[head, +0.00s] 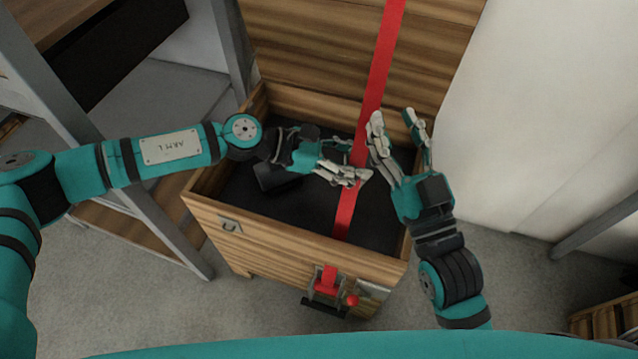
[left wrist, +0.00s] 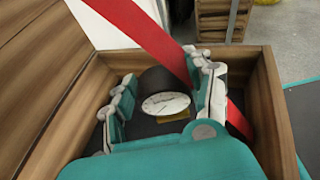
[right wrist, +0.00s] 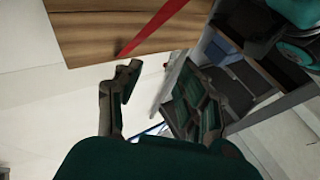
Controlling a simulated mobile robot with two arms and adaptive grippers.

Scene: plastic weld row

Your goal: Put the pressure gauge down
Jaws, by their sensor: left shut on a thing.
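The pressure gauge (left wrist: 165,103), with a white dial and a dark round body, shows in the left wrist view between the fingers of my left gripper (left wrist: 165,75). My left gripper is shut on it. In the head view my left gripper (head: 350,175) is inside the open wooden box (head: 295,238), over its dark floor; the gauge cannot be made out there. Whether the gauge touches the floor, I cannot tell. My right gripper (head: 395,118) is open and empty above the right side of the box; its spread fingers also show in the right wrist view (right wrist: 165,85).
The box's lid (head: 320,50) stands open at the back. A red strap (head: 378,70) runs from the lid down into the box, close to both grippers. A red-handled latch (head: 328,280) is on the front wall. A grey-framed shelf (head: 190,245) stands at the left.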

